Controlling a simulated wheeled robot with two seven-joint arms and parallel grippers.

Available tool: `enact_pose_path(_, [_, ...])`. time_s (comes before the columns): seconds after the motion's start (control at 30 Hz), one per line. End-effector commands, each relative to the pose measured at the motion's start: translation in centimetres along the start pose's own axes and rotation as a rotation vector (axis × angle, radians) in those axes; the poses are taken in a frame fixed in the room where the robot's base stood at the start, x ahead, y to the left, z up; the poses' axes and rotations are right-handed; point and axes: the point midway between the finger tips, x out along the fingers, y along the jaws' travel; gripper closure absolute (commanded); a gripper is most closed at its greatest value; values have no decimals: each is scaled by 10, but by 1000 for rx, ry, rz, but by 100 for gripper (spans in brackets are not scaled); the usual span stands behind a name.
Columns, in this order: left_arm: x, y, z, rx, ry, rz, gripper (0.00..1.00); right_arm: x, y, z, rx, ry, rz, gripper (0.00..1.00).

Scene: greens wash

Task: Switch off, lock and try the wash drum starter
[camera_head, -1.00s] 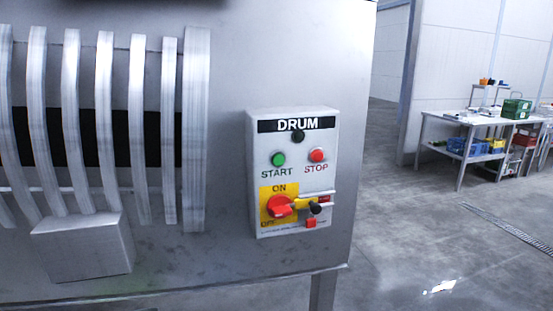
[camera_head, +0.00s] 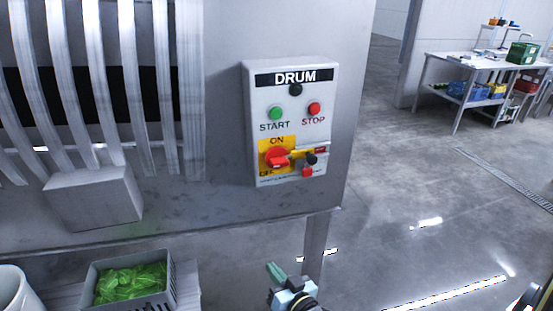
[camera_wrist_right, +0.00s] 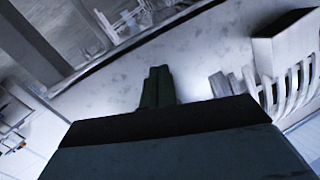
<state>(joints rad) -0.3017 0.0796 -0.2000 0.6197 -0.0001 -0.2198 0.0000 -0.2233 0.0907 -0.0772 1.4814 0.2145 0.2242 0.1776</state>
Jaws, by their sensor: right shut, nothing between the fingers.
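The drum starter box (camera_head: 290,125) is a light grey panel on the steel drum housing, labelled DRUM. It has a green START button (camera_head: 275,113), a red STOP button (camera_head: 314,109) and a dark round lamp (camera_head: 295,90). Below them a red rotary handle (camera_head: 276,158) sits on a yellow plate marked ON at the top. Beside it are a black knob (camera_head: 311,159) and a small red block (camera_head: 307,172). My right gripper (camera_head: 275,271) is low in the head view, below the box and apart from it. Its fingers (camera_wrist_right: 158,86) are together and empty in the wrist view. My left gripper is out of view.
A grey crate of green leaves (camera_head: 130,287) stands at lower left, beside a white round container (camera_head: 18,295). A steel box (camera_head: 94,197) juts from the housing. A workbench with bins (camera_head: 488,66) stands at far right. Floor to the right is clear.

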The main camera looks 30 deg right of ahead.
Motion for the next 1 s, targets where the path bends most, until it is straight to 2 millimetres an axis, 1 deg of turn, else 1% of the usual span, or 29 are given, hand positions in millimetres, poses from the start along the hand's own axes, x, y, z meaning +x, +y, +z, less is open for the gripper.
enact_pose_path(0.03, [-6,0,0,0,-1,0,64,6,-9,-39,21,84,-18,100])
enact_pose_path(0.07, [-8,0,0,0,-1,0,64,8,-13,-60,36,133,-28,100])
enact_pose_path(0.1, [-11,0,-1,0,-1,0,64,10,-19,-87,55,197,-43,100])
enact_pose_path(0.17, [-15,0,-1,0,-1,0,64,9,-28,-129,82,293,-67,100])
enact_pose_path(0.2, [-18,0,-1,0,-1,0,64,7,-34,-156,102,359,-85,100])
enact_pose_path(0.27, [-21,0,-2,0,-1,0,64,1,-43,-197,128,454,-112,100])
enact_pose_path(0.3, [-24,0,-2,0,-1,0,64,-4,-48,-222,145,514,-130,100])
enact_pose_path(0.37, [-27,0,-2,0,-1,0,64,-13,-56,-257,171,599,-158,100])
enact_pose_path(0.4, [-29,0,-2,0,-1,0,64,-19,-60,-277,184,650,-175,100])
enact_pose_path(0.5, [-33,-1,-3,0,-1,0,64,-36,-68,-318,214,755,-212,100])
enact_pose_path(0.6, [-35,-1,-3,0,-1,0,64,-49,-74,-344,234,824,-240,100])
enact_pose_path(0.7, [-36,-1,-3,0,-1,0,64,-56,-76,-357,245,862,-255,100])
enact_pose_path(0.8, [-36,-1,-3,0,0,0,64,-58,-77,-361,249,874,-259,100])
enact_pose_path(1.0, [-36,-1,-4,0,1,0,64,-58,-77,-360,248,872,-259,100])
